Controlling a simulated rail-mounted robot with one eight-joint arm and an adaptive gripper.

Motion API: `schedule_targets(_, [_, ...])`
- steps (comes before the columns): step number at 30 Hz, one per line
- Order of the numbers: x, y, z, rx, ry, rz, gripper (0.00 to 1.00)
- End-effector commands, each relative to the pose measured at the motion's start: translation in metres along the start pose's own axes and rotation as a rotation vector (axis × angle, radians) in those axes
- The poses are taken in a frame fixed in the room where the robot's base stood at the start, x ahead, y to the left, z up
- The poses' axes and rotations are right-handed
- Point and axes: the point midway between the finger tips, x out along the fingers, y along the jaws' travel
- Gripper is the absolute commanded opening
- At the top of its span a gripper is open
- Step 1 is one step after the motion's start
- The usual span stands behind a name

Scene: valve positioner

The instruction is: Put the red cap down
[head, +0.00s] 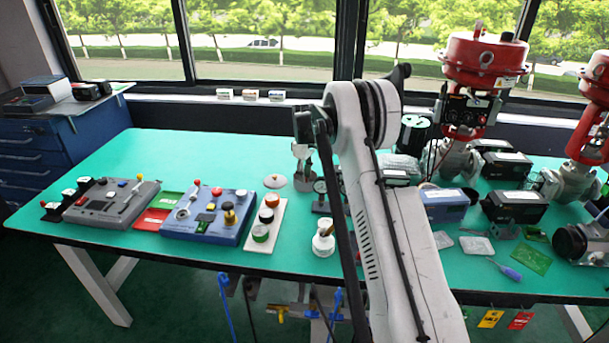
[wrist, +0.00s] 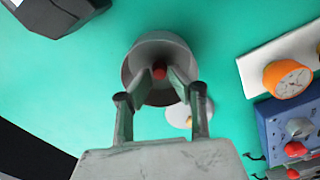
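In the wrist view the red cap (wrist: 159,71) shows as a small red spot between the fingertips of my gripper (wrist: 160,78). The fingers are drawn in close on both sides of it and appear to hold it. A round grey cup-like container (wrist: 160,44) lies directly beyond the fingertips, its open mouth around the cap in this view. I cannot tell how far above or inside it the cap is. In the head view a grey metallic container (head: 302,165) stands beside my arm. The cap is not distinguishable there, and my gripper is largely hidden.
A pale round lid (head: 275,181) lies near the container. To its left are a white strip with coloured knobs (head: 250,244) and a blue control panel (head: 193,233). A white bottle (head: 323,242) stands at the front. The green tabletop (head: 190,150) is clear at back left.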

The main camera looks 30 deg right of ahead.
Motion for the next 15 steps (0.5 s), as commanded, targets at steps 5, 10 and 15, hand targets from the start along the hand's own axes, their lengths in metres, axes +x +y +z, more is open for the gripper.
schedule_targets(5, [-0.0001,0.0000,0.0000,0.000,0.000,0.000,0.34])
schedule_targets(10, [-0.0001,0.0000,0.0000,0.000,0.000,0.000,0.34])
schedule_targets(15, [-0.0001,0.0000,0.0000,0.000,0.000,0.000,0.34])
